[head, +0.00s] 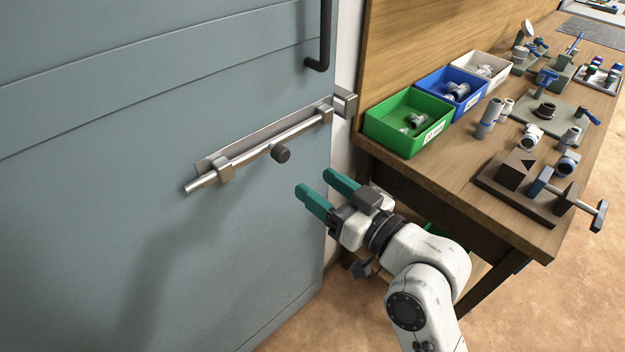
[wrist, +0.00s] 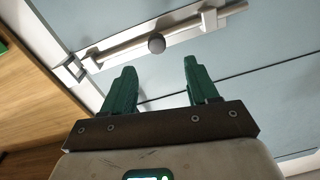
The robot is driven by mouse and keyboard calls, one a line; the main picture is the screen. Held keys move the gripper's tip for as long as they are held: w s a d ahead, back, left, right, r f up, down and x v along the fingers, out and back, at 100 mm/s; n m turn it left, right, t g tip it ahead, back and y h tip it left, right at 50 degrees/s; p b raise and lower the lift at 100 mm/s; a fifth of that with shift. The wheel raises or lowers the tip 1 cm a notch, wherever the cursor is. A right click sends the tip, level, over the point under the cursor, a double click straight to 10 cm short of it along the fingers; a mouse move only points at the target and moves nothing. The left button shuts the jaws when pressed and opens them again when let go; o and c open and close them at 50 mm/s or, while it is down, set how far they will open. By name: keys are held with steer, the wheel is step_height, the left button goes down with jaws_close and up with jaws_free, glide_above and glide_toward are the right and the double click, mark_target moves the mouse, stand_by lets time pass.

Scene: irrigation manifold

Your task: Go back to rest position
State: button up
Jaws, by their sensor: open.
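My gripper (head: 319,190) is in front of the blue-grey door (head: 120,110), low and to the right of the door bolt. Its two green fingers are spread apart with nothing between them. The metal slide bolt (head: 245,152) lies on the door, its bar reaching to the catch (head: 345,104) at the door's right edge. The dark bolt knob (head: 280,154) is apart from my fingers. In the wrist view, the gripper (wrist: 158,80) points at the door, with the bolt knob (wrist: 156,43) beyond and between the fingertips.
A wooden workbench (head: 470,185) stands close to the right of my gripper. It holds a green bin (head: 408,120), a blue bin (head: 452,92), a white bin (head: 482,68) and several fittings. A dark door handle (head: 322,40) is above the bolt. Bare floor (head: 330,320) shows below.

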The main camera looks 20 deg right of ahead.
stand_by(0.4)
steer(key=s+d+f+g+h, duration=0.2)
steer(key=s+f+g, duration=0.25)
steer(key=f, duration=0.45)
steer(key=s+d+f+g+h, duration=0.15)
steer(key=s+f+g, duration=0.3)
steer(key=f, duration=0.45)
steer(key=s+d+f+m+g+h, duration=0.1)
steer(key=s+d+f+g, duration=0.2)
steer(key=s, duration=0.5)
steer(key=s+d+f+m+g+h, duration=0.1)
steer(key=s+f+g, duration=0.3)
steer(key=s, duration=0.5)
steer(key=shift+d+f+m+h, duration=0.3)
steer(key=shift+d+f+h, duration=0.25)
steer(key=shift+d, duration=0.35)
steer(key=shift+c, duration=0.3)
